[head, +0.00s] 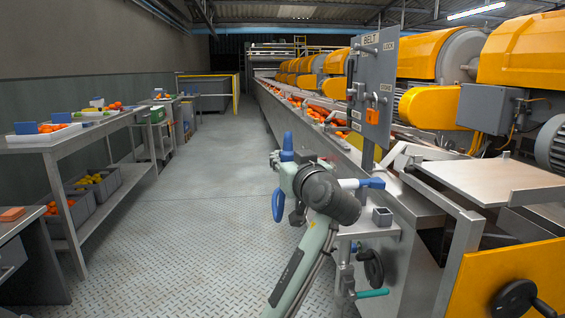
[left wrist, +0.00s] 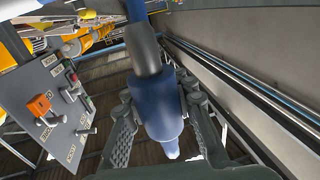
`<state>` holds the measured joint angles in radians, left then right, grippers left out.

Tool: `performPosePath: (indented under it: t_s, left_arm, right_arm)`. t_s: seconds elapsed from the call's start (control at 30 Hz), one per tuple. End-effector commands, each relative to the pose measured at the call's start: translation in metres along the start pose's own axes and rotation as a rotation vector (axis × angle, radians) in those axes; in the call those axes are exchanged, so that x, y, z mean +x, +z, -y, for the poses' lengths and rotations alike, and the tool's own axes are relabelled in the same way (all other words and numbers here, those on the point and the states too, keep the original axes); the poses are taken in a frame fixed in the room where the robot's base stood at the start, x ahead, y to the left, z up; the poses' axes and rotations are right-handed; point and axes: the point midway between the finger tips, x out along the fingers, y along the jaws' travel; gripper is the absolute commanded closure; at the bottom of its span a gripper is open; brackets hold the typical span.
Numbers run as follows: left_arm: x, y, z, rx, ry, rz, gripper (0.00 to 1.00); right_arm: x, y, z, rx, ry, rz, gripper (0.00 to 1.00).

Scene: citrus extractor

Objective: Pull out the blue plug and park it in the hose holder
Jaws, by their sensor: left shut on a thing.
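My left gripper (head: 289,168) is shut on the blue plug (head: 287,145), which stands up from between its fingers beside the machine. In the left wrist view the blue plug (left wrist: 160,105) sits between the two dark fingers, with a pale tip and a grey collar (left wrist: 145,50) leading to a blue hose (left wrist: 136,10). No socket shows around the tip. A small square metal cup (head: 382,216), possibly the hose holder, is to the right of my wrist. My right gripper is not in view.
A blue-ended fitting (head: 372,183) is just above the cup. A dark handwheel (head: 373,267) and teal handle (head: 372,293) are below. The grey control panel (head: 371,88) stands on a post behind. Open floor (head: 200,235) lies to the left, beyond it a steel rack (head: 105,148).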

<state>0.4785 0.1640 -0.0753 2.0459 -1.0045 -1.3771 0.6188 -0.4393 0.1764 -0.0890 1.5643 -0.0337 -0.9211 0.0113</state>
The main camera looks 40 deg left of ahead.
Motion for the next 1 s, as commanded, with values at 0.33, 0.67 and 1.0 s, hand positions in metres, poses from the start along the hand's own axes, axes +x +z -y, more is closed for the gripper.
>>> performPosePath:
  t_s: [0.33, 0.67, 1.0]
  left_arm:
    - [0.000, -0.015, 0.000, -0.003, 0.001, 0.000, 1.00]
    - [0.000, -0.028, 0.000, -0.003, 0.001, 0.000, 1.00]
    - [0.000, -0.041, 0.000, -0.002, 0.001, -0.001, 1.00]
  right_arm:
    - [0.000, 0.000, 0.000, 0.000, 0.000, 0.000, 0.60]
    - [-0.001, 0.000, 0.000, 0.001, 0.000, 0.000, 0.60]
    - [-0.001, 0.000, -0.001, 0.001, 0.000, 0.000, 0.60]
